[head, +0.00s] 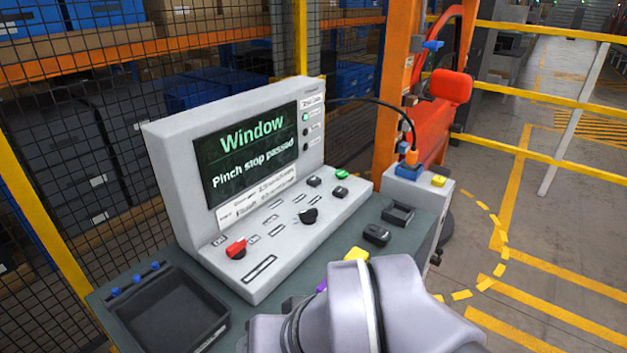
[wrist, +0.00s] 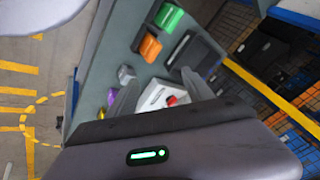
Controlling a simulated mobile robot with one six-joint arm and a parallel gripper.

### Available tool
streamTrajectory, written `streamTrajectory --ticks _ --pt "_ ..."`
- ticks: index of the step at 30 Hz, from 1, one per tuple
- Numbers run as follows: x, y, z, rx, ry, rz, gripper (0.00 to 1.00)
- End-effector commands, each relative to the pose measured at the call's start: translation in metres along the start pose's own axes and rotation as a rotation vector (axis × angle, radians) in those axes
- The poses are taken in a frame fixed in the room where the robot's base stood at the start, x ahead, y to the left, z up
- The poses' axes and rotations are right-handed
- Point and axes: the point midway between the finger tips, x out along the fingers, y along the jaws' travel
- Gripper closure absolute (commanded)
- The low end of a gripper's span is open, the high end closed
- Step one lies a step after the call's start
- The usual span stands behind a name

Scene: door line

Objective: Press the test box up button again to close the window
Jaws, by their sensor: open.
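The test box (head: 262,190) stands on a grey bench. Its screen (head: 247,150) reads "Window" and "Pinch stop passed". On its sloped panel are a red knob (head: 236,247), a black knob (head: 308,215), a green button (head: 341,174) and small dark buttons (head: 341,191). The labels are too small to tell which is the up button. In the wrist view my gripper (wrist: 158,88) is open and empty, with part of the white box and its red knob (wrist: 171,100) showing between the fingers. I cannot tell how far apart they are. My arm hides the gripper in the head view.
A black tray (head: 168,318) is at the bench's left. A small black device (head: 376,235) and a grey box with a yellow button (head: 438,180) are at the right. The red door (head: 437,120) stands behind. Mesh fence and yellow rails border the area.

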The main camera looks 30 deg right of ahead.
Motion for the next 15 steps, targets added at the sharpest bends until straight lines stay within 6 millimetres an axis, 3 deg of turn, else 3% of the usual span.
streamTrajectory --ticks 1,6,9,15 --pt "0.0000 0.0000 0.0000 0.000 0.000 0.000 0.52" --pt "0.0000 0.0000 0.0000 0.000 0.000 0.000 0.85" --pt "0.0000 0.0000 0.0000 0.000 0.000 0.000 1.00" --pt "0.0000 0.0000 0.0000 0.000 0.000 0.000 1.00"
